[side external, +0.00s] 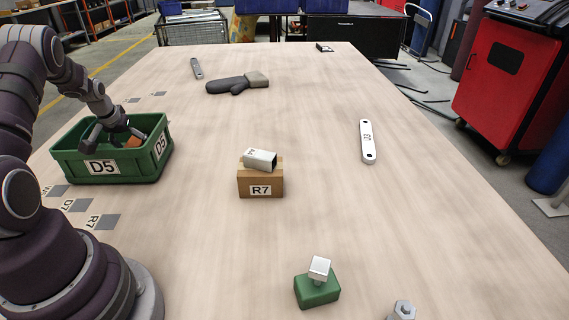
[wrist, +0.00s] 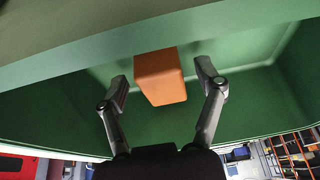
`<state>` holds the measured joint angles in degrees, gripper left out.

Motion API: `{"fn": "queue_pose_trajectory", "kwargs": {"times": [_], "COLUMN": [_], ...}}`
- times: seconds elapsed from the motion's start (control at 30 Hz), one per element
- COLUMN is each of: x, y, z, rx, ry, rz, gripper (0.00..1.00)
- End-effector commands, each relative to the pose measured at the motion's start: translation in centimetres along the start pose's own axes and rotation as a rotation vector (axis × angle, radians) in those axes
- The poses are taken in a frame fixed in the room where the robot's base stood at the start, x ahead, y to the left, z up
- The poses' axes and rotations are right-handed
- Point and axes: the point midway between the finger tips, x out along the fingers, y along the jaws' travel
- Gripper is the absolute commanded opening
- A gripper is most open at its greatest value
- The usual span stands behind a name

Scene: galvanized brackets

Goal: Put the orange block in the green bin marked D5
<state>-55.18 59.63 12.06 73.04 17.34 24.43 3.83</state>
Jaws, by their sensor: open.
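The orange block (side external: 134,141) is inside the green bin marked D5 (side external: 102,167), partly hidden by my gripper in the side view. My gripper (side external: 113,140) reaches down into the bin. In the wrist view the orange block (wrist: 160,78) lies on the green bin (wrist: 60,113) interior. My gripper's two fingers (wrist: 163,84) are spread on either side of the block, with a visible gap at each side. My gripper is open and holds nothing.
A brown box marked R7 (side external: 261,184) with a metal piece (side external: 259,160) on top stands mid-table. A green block (side external: 317,290) topped by a pale metal cube (side external: 319,268) is at the front. Much of the table is clear.

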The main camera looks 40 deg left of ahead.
Motion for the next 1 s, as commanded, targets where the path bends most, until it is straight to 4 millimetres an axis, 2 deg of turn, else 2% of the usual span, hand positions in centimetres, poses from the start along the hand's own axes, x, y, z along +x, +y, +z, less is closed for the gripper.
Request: {"fn": "queue_pose_trajectory", "kwargs": {"times": [0.17, 0.53, 0.67, 0.73, 0.77, 0.87, 0.9, 0.97, 1.0], "x": [-1.7, -10.3, -11.9, -12.6, -13.1, -15.9, -17.5, -20.1, -21.7], "y": [0.0, 0.0, 0.0, 0.7, 1.5, 6.6, 9.4, 13.3, 15.5], "z": [-0.3, -0.2, -0.1, -0.2, -0.3, 0.1, 0.9, 2.9, 4.7], "rx": [0.0, 0.0, 0.0, 0.01, 0.022, 0.106, 0.158, 0.248, 0.31], "ry": [0.003, 0.005, 0.002, 0.005, 0.01, 0.03, 0.036, 0.047, 0.052], "rz": [-0.002, -0.001, 0.0, 0.007, 0.017, 0.078, 0.113, 0.168, 0.202], "gripper": [0.69, 0.69, 0.69, 0.69, 0.69, 0.69, 0.69, 0.69, 0.69]}}
